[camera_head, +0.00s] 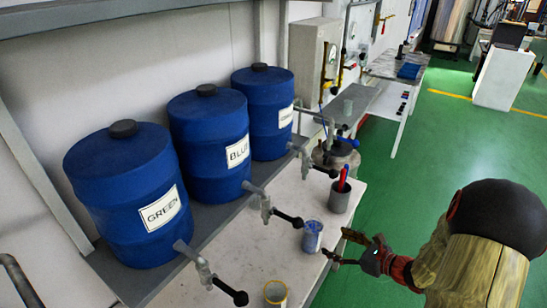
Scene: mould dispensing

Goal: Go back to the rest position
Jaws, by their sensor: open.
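My gripper (341,250) is open and empty at the right edge of the white bench, to the right of a clear cup with blue in it (312,237). A small gap shows between the fingers and that cup. My arm reaches in from the lower right. Three blue barrels stand on a grey shelf. The front one is labelled GREEN (128,195), the middle one BLU, partly cut off (210,140), and the far label is hard to read (265,110). Each has a tap with a black handle.
A side table (385,66) stands beyond. The green floor at right is open.

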